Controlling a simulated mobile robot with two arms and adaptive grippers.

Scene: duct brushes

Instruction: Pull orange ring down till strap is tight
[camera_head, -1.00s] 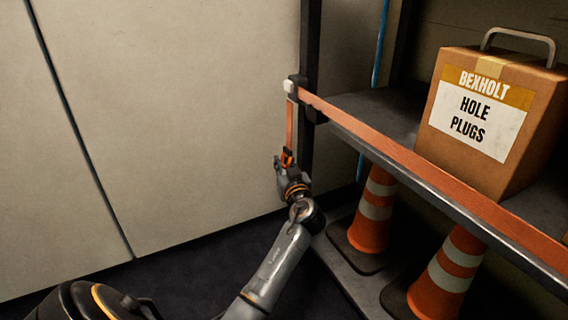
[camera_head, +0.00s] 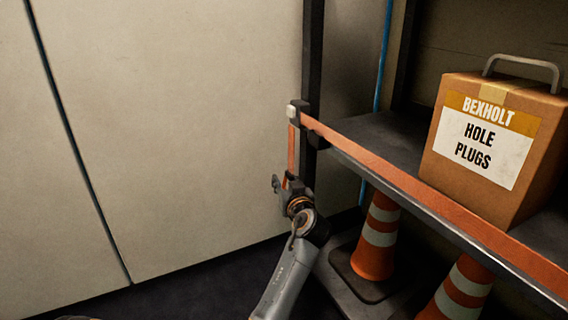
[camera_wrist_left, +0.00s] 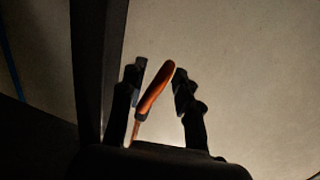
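An orange strap (camera_head: 424,194) runs along the shelf's front edge to a pale buckle (camera_head: 291,111) on the dark post. Its orange tail (camera_head: 291,149) hangs straight down from there. My left gripper (camera_head: 283,184) is at the tail's lower end, beside the post. In the left wrist view, the orange ring (camera_wrist_left: 154,90) stands tilted between the two dark fingers (camera_wrist_left: 159,88), which are apart. The ring's upper end is close to the right finger; I cannot tell whether they touch. In the head view the ring is mostly hidden by the gripper. My right gripper is not in view.
A cardboard box (camera_head: 481,149) labelled "Bexholt Hole Plugs" stands on the shelf (camera_head: 386,139). Orange and white cones (camera_head: 376,235) stand below it. A pale wall panel (camera_head: 170,130) is behind and left of my left arm; the space before it is clear.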

